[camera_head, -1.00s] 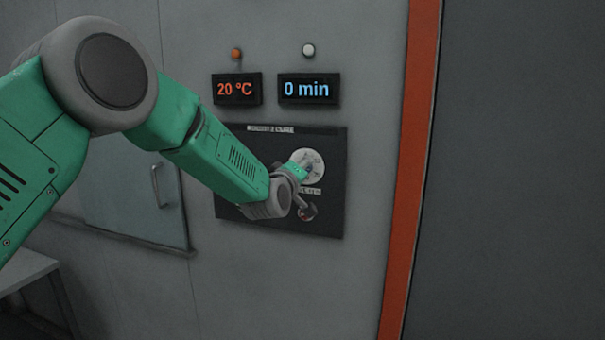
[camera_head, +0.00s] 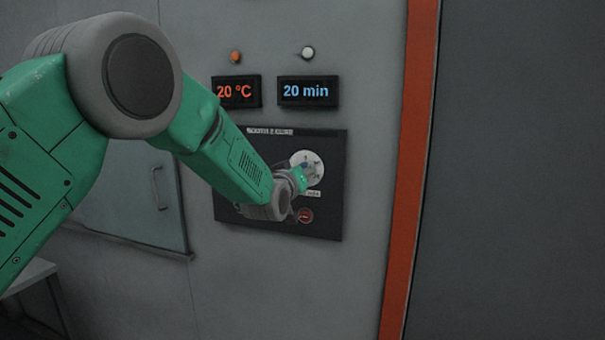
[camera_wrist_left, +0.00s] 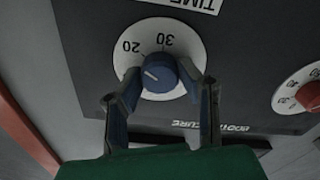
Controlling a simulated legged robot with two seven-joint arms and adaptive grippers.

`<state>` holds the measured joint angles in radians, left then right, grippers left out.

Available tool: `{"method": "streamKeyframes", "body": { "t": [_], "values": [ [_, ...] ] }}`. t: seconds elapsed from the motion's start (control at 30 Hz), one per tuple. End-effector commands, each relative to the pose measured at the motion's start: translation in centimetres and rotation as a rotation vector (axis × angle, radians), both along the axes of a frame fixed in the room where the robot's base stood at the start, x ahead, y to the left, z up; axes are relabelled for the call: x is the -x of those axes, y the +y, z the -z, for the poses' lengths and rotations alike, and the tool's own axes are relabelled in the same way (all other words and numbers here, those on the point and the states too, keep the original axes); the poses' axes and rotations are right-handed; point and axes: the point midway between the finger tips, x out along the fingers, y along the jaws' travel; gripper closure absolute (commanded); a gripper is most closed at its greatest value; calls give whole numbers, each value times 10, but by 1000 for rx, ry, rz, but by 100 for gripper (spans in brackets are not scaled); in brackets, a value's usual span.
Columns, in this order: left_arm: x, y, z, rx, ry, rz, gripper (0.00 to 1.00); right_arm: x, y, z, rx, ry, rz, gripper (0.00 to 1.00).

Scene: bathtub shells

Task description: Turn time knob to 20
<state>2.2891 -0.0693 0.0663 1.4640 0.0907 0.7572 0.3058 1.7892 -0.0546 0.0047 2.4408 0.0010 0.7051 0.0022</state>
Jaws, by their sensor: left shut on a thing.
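The time knob (camera_wrist_left: 160,73) is blue, on a white dial (camera_wrist_left: 175,42) marked 20 and 30; the wrist view shows it upside down. Its white pointer line lies toward the left, on the side of the 20. My left gripper (camera_wrist_left: 163,77) is shut on the knob, one finger on each side. In the head view the white dial (camera_head: 316,163) shows behind my left gripper (camera_head: 303,171), which hides most of the knob. The time display (camera_head: 307,91) reads 20 min. My right gripper is not in view.
The temperature display (camera_head: 238,91) reads 20 °C. An orange strip (camera_head: 405,200) runs down the wall at the right. A door handle (camera_head: 158,190) is at the left.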

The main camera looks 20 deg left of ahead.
Motion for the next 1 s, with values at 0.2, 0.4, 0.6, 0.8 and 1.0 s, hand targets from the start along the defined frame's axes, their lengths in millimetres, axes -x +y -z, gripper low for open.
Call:
{"method": "streamKeyframes", "body": {
  "t": [0.2,0.4,0.6,0.8,1.0],
  "values": [
    [2,-2,11,-7,23,4,98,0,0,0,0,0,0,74],
    [2,-2,11,-6,23,4,66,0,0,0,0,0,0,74],
    [2,-1,7,-5,15,3,49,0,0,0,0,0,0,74],
    [3,-1,3,-4,8,1,49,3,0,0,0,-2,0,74],
    [23,0,3,-4,8,1,49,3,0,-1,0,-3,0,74]
  ]
}}
